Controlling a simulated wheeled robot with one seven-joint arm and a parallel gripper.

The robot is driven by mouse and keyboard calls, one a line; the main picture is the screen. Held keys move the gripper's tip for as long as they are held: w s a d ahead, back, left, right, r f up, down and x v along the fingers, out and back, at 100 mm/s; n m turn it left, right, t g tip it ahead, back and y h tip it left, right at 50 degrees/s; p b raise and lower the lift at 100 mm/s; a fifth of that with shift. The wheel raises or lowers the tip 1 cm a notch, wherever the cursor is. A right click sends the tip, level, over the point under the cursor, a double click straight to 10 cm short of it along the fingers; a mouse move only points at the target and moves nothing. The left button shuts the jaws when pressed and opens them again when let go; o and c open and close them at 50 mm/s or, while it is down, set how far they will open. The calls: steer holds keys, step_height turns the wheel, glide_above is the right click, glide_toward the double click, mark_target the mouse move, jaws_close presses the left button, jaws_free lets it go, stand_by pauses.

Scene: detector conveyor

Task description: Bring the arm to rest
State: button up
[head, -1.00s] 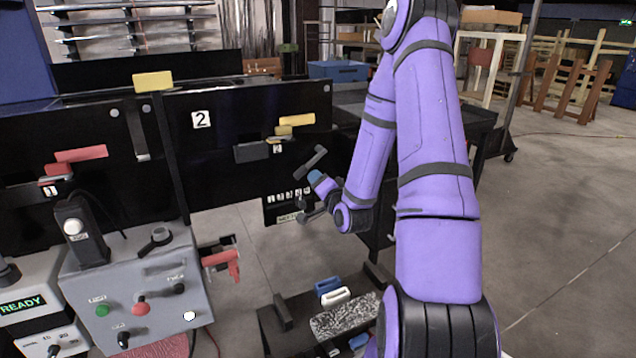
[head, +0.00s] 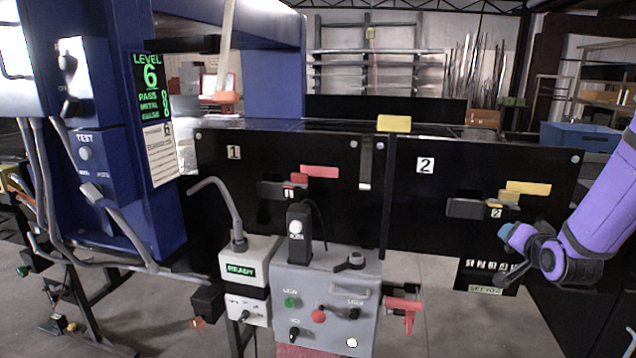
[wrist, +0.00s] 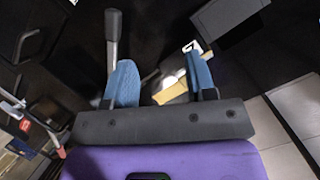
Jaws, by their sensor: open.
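My arm (head: 605,205) is purple and enters the head view from the right edge. My gripper (head: 508,250) is at its end, in front of the black conveyor panel marked 2. In the wrist view my gripper (wrist: 160,85) shows two blue fingers spread apart with nothing held between them. A grey lever or rod (wrist: 113,40) shows beyond the left finger, and a yellow piece (wrist: 172,92) shows beyond the gap. I cannot tell whether either finger touches anything.
Panel 1 (head: 225,185) has a red handle (head: 319,171); panel 2 (head: 420,205) has a yellow one (head: 528,187). A grey control box (head: 325,315) and a READY box (head: 240,270) stand in front. A blue detector frame (head: 110,190) is at left. Floor shows below panel 2.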

steer(key=s+a+r+n+g, duration=0.5)
steer(key=s+a+r, duration=0.5)
steer(key=a+r, duration=0.15)
steer(key=s+a+r+n+g+y, duration=0.1)
steer(key=s+a+r+n+g, duration=0.1)
steer(key=s, duration=0.7)
steer(key=s+a+r+n+g+y, duration=0.1)
steer(key=s+a+r, duration=0.2)
steer(key=s, duration=0.7)
steer(key=shift+a+r+n+g+y, duration=0.25)
steer(key=shift+a+n+g+y, duration=0.15)
steer(key=shift+a, duration=0.2)
